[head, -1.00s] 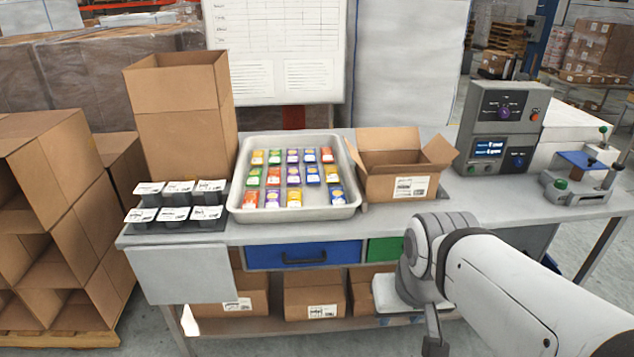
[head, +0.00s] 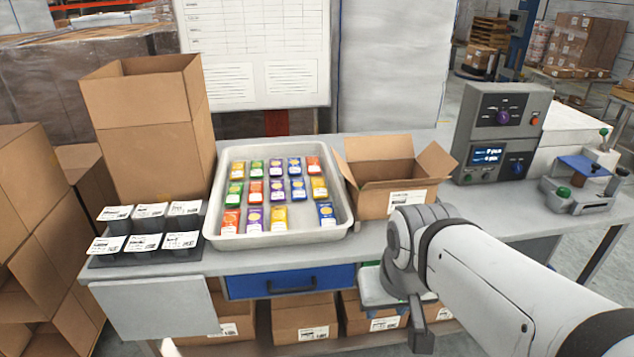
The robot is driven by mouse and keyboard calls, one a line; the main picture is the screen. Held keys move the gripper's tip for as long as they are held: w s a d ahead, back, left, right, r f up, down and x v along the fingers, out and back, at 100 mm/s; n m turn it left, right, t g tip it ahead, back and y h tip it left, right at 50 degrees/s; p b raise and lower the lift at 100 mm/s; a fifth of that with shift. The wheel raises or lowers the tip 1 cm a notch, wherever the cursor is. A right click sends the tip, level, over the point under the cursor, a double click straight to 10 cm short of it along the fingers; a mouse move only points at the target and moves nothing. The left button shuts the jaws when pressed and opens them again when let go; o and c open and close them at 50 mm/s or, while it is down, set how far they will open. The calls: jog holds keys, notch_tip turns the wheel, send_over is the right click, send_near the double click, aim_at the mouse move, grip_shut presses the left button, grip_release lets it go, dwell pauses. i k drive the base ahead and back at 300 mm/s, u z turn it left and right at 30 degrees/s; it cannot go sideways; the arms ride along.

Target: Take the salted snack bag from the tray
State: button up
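A light grey tray (head: 347,222) stands on the workbench left of centre in the head view. In it lie several small snack bags in rows, coloured yellow, green, red, purple and blue, such as a blue one (head: 326,213) at the front right. Their print is too small to read, so I cannot tell which is salted. The front row has a gap before its rightmost bag. My gripper (head: 419,328) shows only as a dark piece hanging below my wrist, right of and in front of the tray, apart from it. Its fingers cannot be made out.
An open carton (head: 385,203) stands right of the tray. A black rack of white-labelled blocks (head: 145,240) and a tall carton (head: 150,140) are at left. A control box (head: 500,130) and a small press (head: 590,185) stand at right. A blue drawer (head: 290,283) is below.

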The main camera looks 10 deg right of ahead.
aim_at(326, 211)
jog(key=i, duration=1.2)
jog(key=u, duration=0.05)
